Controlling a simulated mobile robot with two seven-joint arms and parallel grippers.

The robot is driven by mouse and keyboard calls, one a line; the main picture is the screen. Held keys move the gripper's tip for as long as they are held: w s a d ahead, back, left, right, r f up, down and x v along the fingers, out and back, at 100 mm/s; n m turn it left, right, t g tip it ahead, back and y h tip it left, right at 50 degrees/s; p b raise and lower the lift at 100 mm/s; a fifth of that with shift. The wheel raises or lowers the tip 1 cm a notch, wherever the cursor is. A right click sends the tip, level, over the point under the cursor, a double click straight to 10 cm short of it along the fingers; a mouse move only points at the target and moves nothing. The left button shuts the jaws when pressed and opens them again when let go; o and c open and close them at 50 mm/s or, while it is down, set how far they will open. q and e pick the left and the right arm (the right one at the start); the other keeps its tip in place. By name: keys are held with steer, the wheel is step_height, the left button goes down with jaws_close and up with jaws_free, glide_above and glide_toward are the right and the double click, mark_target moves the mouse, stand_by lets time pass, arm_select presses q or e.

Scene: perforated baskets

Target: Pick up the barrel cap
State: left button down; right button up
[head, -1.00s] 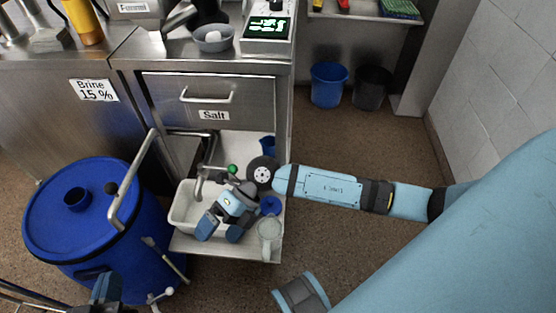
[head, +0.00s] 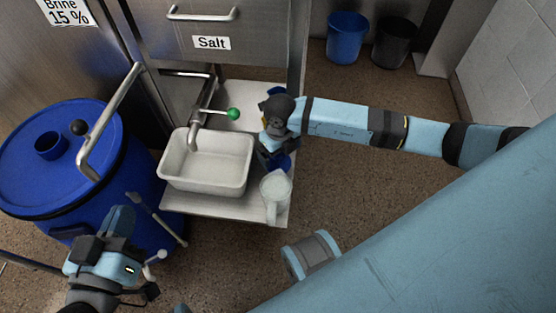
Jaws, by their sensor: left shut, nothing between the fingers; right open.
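A small bright blue piece, which looks like the barrel cap (head: 284,163), lies on the metal shelf (head: 226,206) behind the clear jug. My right gripper (head: 271,160) points down right at it and partly covers it. The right gripper is open, and I cannot tell whether its fingers touch the cap. The blue barrel (head: 88,190) stands at the left, with a raised round neck (head: 50,146) on its lid. My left gripper (head: 121,217) is shut and empty, low in front of the barrel.
A white tub (head: 207,165) stands on the shelf under a tap with a green knob (head: 233,114). A clear jug (head: 275,194) stands at the shelf's front right corner. A bent metal handle (head: 105,120) rises by the barrel.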

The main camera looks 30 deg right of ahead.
mark_target(278, 159)
steer(key=shift+w+f, duration=0.1)
steer(key=shift+f, duration=0.4)
steer(key=f+b, duration=0.2)
steer(key=f, duration=0.1)
steer(key=f+b, duration=0.1)
steer(key=shift+w+f, duration=0.3)
steer(key=shift+w, duration=0.1)
arm_select(q)
steer(key=shift+w+a+m+t, duration=0.25)
steer(key=shift+w+m, duration=0.15)
steer(key=shift+m, duration=0.15)
steer(key=shift+w+a+m+t, duration=0.25)
steer(key=shift+w+m, duration=0.15)
steer(key=shift+m, duration=0.15)
arm_select(e)
steer(key=shift+c, duration=0.2)
arm_select(q)
steer(key=shift+f, duration=0.1)
arm_select(e)
steer(key=c, duration=0.7)
